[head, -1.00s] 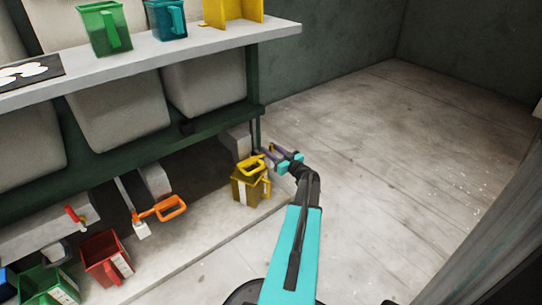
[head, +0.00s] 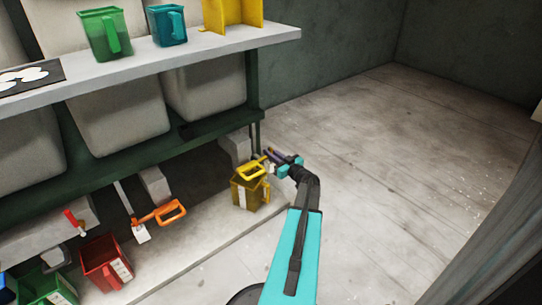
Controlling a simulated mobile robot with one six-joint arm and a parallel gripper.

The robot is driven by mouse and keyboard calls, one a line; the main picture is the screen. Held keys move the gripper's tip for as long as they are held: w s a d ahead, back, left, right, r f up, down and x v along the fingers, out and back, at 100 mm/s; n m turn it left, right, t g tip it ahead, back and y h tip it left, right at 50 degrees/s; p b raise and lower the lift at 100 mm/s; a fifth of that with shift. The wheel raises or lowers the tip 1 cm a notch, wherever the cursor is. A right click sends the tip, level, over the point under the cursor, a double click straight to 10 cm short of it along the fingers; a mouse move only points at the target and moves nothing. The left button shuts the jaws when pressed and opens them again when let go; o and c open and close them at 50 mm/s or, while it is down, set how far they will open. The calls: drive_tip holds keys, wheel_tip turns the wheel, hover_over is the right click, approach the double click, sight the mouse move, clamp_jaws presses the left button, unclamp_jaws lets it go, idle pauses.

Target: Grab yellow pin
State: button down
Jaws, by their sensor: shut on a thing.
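My gripper (head: 272,155) reaches down at the right end of the low ledge, beside the far side of a yellow jug (head: 245,193). I cannot tell whether the handle touches the pin.
The dark green rack post (head: 254,92) stands behind my gripper. An orange loop handle (head: 166,211) and a red jug (head: 106,262) are further left along the ledge. A shelf (head: 190,54) with jugs is above. The floor (head: 400,160) to the right is clear.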

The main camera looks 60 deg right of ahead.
wheel_tip(320, 180, up, 10)
drive_tip(key=p, duration=0.3)
drive_tip(key=shift+f, duration=0.2)
idle(0.4)
drive_tip(key=shift+s+a, duration=0.1)
drive_tip(key=shift+a, duration=0.05)
